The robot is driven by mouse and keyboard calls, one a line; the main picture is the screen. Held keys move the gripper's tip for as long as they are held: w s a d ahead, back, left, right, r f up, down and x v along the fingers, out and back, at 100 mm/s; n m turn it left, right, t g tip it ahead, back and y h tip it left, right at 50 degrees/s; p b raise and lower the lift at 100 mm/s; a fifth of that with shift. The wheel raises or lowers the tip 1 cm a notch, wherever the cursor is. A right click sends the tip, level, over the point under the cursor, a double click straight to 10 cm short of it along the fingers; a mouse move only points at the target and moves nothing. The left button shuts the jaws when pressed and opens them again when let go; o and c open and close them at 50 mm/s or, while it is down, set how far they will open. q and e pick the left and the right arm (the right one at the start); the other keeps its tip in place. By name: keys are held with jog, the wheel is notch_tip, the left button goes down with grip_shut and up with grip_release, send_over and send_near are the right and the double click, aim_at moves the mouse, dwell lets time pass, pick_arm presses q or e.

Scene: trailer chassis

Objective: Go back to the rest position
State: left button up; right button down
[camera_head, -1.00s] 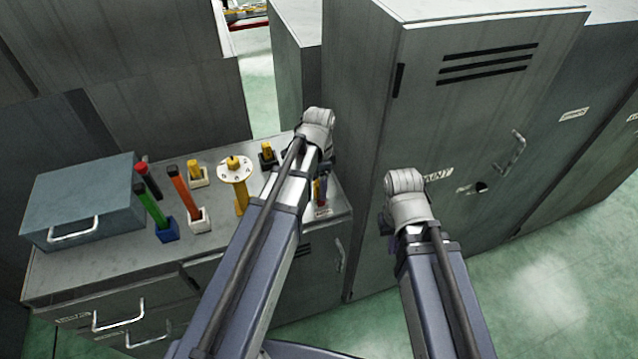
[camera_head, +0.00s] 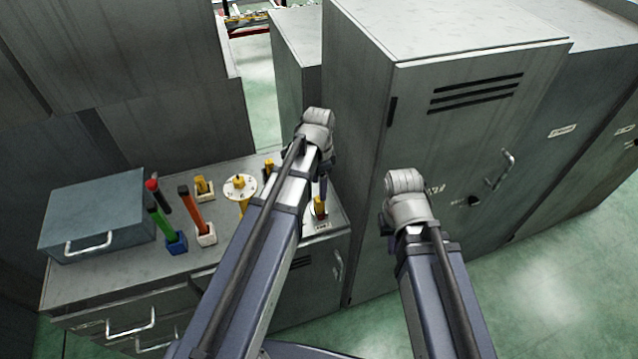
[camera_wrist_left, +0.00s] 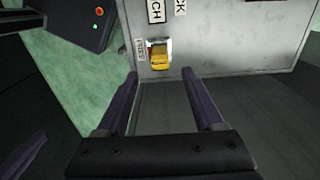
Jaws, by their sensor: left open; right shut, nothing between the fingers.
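My left gripper (camera_wrist_left: 160,76) is open and empty in the left wrist view, its two dark purple fingers apart. A yellow piece in a pale holder (camera_wrist_left: 159,58) stands on the worktop just beyond the fingertips, apart from them. In the head view my left arm reaches over the worktop, and part of a finger (camera_head: 323,188) shows beside the forearm above that yellow piece (camera_head: 320,206). My right arm (camera_head: 425,240) is raised in front of the tall locker. My right gripper is hidden behind its own arm.
The grey worktop (camera_head: 95,288) carries a blue-grey toolbox (camera_head: 100,212), a green-handled tool (camera_head: 160,222), an orange-handled tool (camera_head: 190,207) and a yellow flanged part (camera_head: 241,186). A tall grey locker (camera_head: 450,150) stands behind my right arm. Green floor (camera_head: 540,285) is clear at lower right.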

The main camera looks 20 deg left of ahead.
dwell(0.4)
pick_arm(q)
jog(key=s+d+f+n+y+b, duration=0.1)
jog(key=s+d+f+n+b, duration=0.2)
jog(key=s+d+n, duration=0.4)
jog(key=shift+s+d+f+b, duration=0.4)
jog(key=shift+s+d, duration=1.3)
jog(key=shift+s, duration=1.95)
